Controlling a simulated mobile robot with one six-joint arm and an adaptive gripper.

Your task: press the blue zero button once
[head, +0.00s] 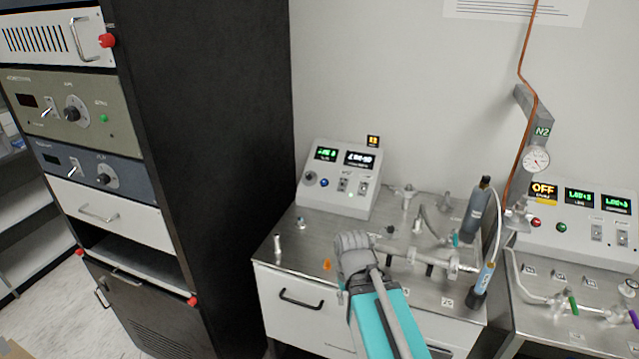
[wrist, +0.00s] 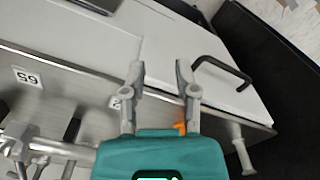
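The blue zero button (head: 324,182) is a small round blue button low on the sloped front of the white control box (head: 339,182), right of a dark knob. The box stands at the back left of the steel bench top. My gripper (wrist: 158,80) is open and empty in the wrist view, with its two grey fingers apart over the bench's front edge and white drawer fronts. In the head view my arm is in front of the box, lower and nearer, apart from the button. The button is not in the wrist view.
Metal pipework (head: 430,260) and a dark cylinder (head: 476,212) stand right of my arm. A small metal post (head: 277,245) and an orange tag (head: 327,265) are on the bench to the left. A tall black rack (head: 215,150) rises further left. A second control box (head: 585,220) is at right.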

